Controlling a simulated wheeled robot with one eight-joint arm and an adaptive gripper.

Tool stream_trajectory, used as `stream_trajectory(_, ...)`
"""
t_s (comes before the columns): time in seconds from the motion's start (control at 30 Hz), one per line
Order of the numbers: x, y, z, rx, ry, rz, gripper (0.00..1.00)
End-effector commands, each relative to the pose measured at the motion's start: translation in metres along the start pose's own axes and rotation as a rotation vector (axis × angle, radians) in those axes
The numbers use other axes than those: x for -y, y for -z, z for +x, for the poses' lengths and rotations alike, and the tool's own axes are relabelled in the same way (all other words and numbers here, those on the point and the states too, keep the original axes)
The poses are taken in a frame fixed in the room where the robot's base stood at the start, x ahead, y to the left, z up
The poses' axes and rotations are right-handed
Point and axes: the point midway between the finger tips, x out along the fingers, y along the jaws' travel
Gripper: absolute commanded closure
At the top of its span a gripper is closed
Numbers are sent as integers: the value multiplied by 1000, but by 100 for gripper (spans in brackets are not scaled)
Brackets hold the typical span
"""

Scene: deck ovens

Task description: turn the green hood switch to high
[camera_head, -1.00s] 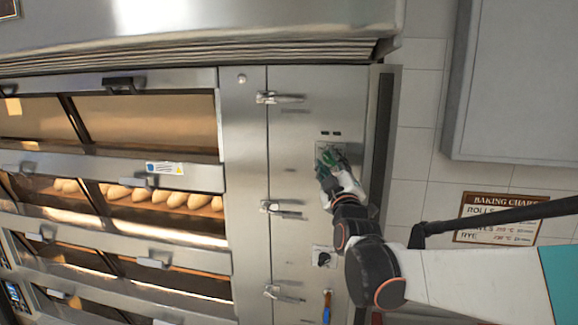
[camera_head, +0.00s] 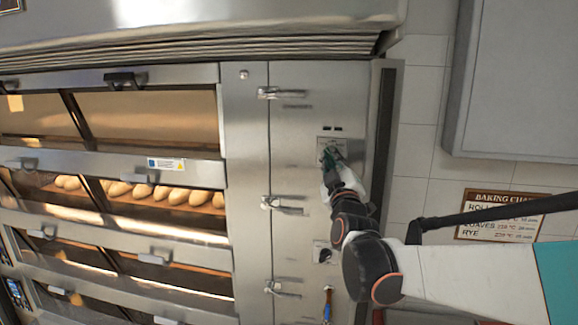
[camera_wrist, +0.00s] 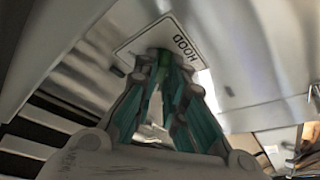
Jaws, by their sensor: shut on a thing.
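The green hood switch (camera_wrist: 158,66) sits on a pale plate marked HOOD (camera_wrist: 183,38), at the tips of my gripper in the wrist view. In the head view the same plate (camera_head: 341,142) is on the steel side panel, with the switch mostly hidden by my gripper (camera_head: 330,158). My gripper also fills the middle of the wrist view (camera_wrist: 165,75), its teal fingers closed on the switch. The switch's pointer and the plate's position marks are hidden or too small to read.
A second black knob (camera_head: 322,252) is on the panel below. Latch handles (camera_head: 282,203) line the panel's left edge. Oven decks with bread loaves (camera_head: 172,195) are at left. A baking chart (camera_head: 500,216) hangs on the tiled wall at right.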

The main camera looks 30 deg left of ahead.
Motion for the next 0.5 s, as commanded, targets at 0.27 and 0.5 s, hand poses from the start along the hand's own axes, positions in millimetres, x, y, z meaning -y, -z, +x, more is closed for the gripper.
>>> stream_trajectory(0.27,10,4,-4,-5,-77,210,100)
stream_trajectory(0.5,10,6,-4,-4,-166,421,100)
